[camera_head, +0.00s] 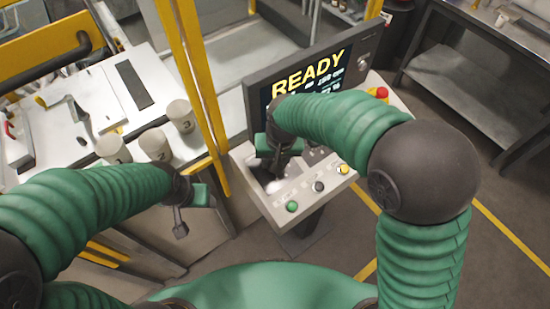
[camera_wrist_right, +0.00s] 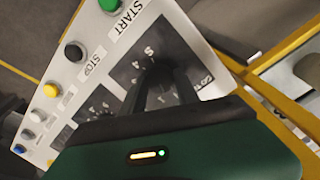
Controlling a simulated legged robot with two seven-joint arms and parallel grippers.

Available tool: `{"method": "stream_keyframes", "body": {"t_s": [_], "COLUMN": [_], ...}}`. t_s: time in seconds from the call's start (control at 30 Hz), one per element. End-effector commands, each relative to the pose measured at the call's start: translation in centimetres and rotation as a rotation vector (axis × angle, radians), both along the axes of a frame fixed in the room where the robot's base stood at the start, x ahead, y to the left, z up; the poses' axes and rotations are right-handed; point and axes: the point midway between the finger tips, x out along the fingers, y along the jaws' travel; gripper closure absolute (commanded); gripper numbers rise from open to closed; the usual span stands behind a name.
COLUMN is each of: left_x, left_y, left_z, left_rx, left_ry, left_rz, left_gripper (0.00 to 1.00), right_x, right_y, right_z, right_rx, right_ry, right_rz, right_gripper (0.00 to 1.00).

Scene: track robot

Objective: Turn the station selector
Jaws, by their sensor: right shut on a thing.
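The control panel (camera_head: 270,203) stands below a screen reading READY. On it, the station selector is a dark dial plate (camera_wrist_right: 150,58) with numbers around its knob, seen in the right wrist view. My right gripper (camera_wrist_right: 160,85) points down at this dial, its two fingers shut on the knob, which they mostly hide. In the head view my right gripper (camera_head: 275,175) is over the panel's left part, and the arm covers much of the panel. My left gripper (camera_head: 181,222) hangs left of the panel, away from it; its jaw opening is unclear.
A second dial (camera_wrist_right: 95,106) lies beside the selector. Green START (camera_head: 292,206), black STOP (camera_head: 318,186) and yellow buttons (camera_head: 343,169) line the panel's front edge. A red button (camera_head: 381,93) sits at the right. A yellow post (camera_head: 200,90) and cups (camera_head: 180,115) stand left.

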Motion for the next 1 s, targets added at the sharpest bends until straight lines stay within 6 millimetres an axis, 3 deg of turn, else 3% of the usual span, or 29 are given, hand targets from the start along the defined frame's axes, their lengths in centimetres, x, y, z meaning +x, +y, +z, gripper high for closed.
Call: {"method": "stream_keyframes", "body": {"t_s": [0.43, 1.0], "left_x": [0.00, 0.00], "left_y": [0.00, 0.00], "left_z": [0.66, 0.73], "left_rx": [0.000, 0.000], "left_ry": [0.000, 0.000], "left_rz": [0.000, 0.000], "left_gripper": [0.41, 0.41], "right_x": [0.35, 0.39], "right_y": [0.15, 0.21], "right_z": [0.38, 0.41], "right_rx": [-0.055, -0.066], "right_ry": [-0.056, -0.067], "right_rz": [0.269, 0.326], "right_gripper": [1.00, 1.00]}}
